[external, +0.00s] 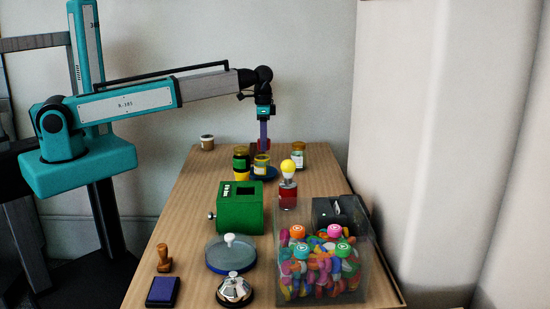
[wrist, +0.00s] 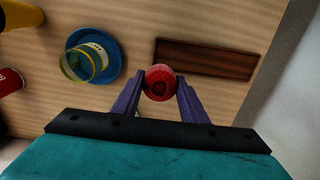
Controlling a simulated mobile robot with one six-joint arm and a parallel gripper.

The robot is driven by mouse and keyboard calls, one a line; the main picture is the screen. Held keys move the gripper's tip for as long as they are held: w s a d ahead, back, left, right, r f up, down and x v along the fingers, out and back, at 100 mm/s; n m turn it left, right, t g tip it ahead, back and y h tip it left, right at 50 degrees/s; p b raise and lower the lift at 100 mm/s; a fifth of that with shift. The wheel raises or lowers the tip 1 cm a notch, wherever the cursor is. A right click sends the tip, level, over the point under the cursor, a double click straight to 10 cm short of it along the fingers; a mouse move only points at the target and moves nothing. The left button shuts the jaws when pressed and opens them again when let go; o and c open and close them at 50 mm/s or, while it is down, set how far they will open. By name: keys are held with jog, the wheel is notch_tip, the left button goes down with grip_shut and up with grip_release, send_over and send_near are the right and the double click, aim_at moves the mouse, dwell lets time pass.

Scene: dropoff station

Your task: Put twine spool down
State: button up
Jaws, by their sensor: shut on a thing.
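The twine spool is most likely the small red round thing (wrist: 160,82) between my purple fingertips in the wrist view, seen end-on. My gripper (wrist: 160,88) is shut on it, one finger on each side. In the external view my gripper (external: 263,145) points straight down at the far end of the table, behind a yellow-lidded jar. Only a little red shows at its fingertips there. I cannot tell whether the spool touches the table. A dark brown rectangular recess or mat (wrist: 205,59) lies just beyond and right of the spool in the wrist view.
A blue saucer (wrist: 112,55) with a yellow-rimmed glass (wrist: 78,65) stands left of the spool. A jar (external: 299,157) stands to the right and a paper cup (external: 207,142) far left. Nearer are a green box (external: 237,213) and a clear bin (external: 361,262) of colourful pieces.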

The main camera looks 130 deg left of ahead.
jog(key=shift+s, duration=0.45)
jog(key=shift+a, duration=0.1)
jog(key=shift+w+a+f+p, duration=0.35)
jog(key=shift+w+a, duration=0.85)
jog(key=shift+a, duration=1.15)
jog(key=shift+w+a+f+p, duration=0.15)
jog(key=shift+w+a+p, duration=0.4)
jog(key=shift+w+a, duration=1.3)
jog(key=shift+w+a+f+p, duration=0.25)
jog(key=shift+w+a+p, duration=0.3)
jog(key=shift+a, duration=2.35)
jog(key=shift+f, duration=0.15)
jog(key=shift+f+p, duration=0.4)
jog(key=shift+f, duration=1.25)
jog(key=shift+f, duration=0.15)
jog(key=o, duration=1)
